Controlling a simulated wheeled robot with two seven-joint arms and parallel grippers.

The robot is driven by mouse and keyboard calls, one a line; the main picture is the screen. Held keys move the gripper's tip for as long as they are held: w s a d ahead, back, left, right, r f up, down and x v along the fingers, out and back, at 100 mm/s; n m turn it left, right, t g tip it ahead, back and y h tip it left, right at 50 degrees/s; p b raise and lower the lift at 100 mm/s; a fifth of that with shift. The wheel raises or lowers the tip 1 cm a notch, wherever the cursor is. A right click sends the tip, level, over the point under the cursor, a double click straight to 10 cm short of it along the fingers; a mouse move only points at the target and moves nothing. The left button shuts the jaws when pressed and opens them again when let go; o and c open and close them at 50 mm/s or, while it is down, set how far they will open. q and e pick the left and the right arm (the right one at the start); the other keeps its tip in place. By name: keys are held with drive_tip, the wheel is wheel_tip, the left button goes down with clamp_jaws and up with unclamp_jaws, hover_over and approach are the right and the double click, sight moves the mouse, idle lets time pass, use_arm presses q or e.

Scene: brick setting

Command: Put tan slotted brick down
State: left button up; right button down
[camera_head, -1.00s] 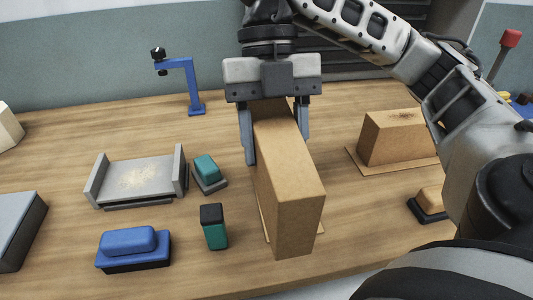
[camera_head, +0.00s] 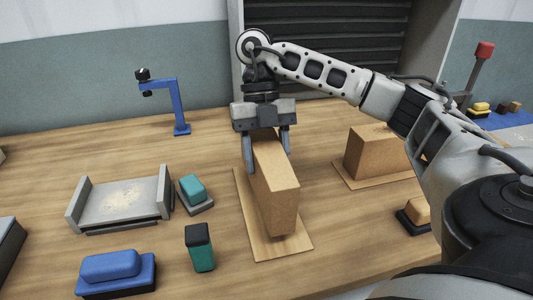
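The tan slotted brick (camera_head: 284,208) stands on edge over a thin tan board (camera_head: 255,246) in the middle of the table. Its lower edge is at or very close to the board; I cannot tell whether it touches. Its slots are not visible from here. My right gripper (camera_head: 267,158) comes in from the right and points down at the brick's far end, with one finger on each side, shut on it. My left gripper is not in view.
Another tan block (camera_head: 372,156) stands on a board to the right. A grey tray (camera_head: 122,205), teal block (camera_head: 193,188), teal-and-black block (camera_head: 200,250) and blue brush-like block (camera_head: 115,272) lie left. A blue stand (camera_head: 180,100) is behind. Bare table lies between.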

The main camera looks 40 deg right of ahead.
drive_tip(key=shift+f+b, duration=0.3)
drive_tip(key=shift+f, duration=1.2)
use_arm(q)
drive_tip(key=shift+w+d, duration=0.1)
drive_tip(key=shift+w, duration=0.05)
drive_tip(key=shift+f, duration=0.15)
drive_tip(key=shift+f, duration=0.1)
use_arm(e)
drive_tip(key=c, duration=0.6)
unclamp_jaws()
drive_tip(key=shift+f, duration=0.15)
